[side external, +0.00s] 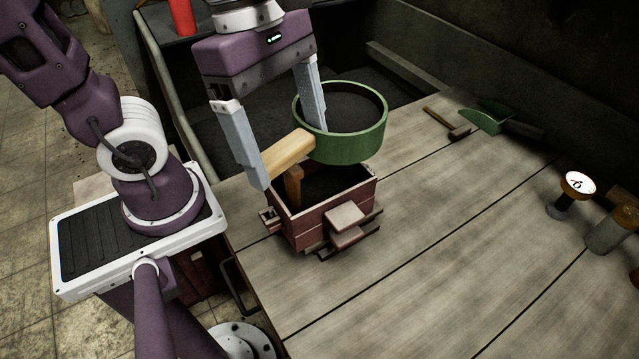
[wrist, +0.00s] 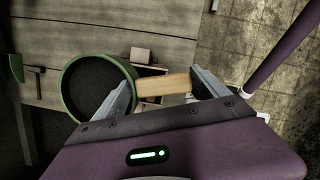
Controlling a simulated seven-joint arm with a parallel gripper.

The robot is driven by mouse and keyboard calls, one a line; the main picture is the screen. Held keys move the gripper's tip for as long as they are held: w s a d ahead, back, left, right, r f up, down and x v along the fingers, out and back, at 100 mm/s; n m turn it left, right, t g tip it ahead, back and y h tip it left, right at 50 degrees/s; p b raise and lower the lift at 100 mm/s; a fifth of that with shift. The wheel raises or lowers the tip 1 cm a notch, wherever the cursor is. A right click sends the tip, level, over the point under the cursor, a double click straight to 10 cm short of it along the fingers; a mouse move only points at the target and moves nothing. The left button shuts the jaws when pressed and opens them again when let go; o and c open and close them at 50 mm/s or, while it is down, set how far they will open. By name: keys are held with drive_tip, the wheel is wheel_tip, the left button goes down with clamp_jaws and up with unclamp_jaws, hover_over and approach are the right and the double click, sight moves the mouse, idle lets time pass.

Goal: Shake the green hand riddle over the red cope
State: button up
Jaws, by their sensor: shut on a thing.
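The green hand riddle (side external: 345,146) is a round green sieve with dark mesh and a pale wooden handle (side external: 287,154). My gripper (side external: 290,158) is shut on that handle and holds the riddle level above the red cope. The riddle (wrist: 129,88) and its handle (wrist: 164,88) between the fingers also show in the wrist view. The red cope (side external: 316,216) is a reddish wooden box on the bench, with dark sand inside and a wooden peg (side external: 293,187) standing in it. The riddle hides the cope's back part. In the wrist view the cope is mostly hidden.
A small hammer (side external: 459,132) and a green scoop (side external: 487,117) lie at the back right of the bench. A dial gauge (side external: 578,184) and a metal cylinder (side external: 609,232) stand at the right. A dark sand bin (side external: 215,110) lies behind. The bench's front middle (side external: 420,260) is clear.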

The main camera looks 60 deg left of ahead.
drive_tip(key=shift+s, duration=3.1)
drive_tip(key=w, duration=0.6)
drive_tip(key=shift+w, duration=0.1)
drive_tip(key=s, duration=0.6)
drive_tip(key=shift+w, duration=3)
drive_tip(key=s+r, duration=0.5)
drive_tip(key=s, duration=0.1)
drive_tip(key=shift+s, duration=0.2)
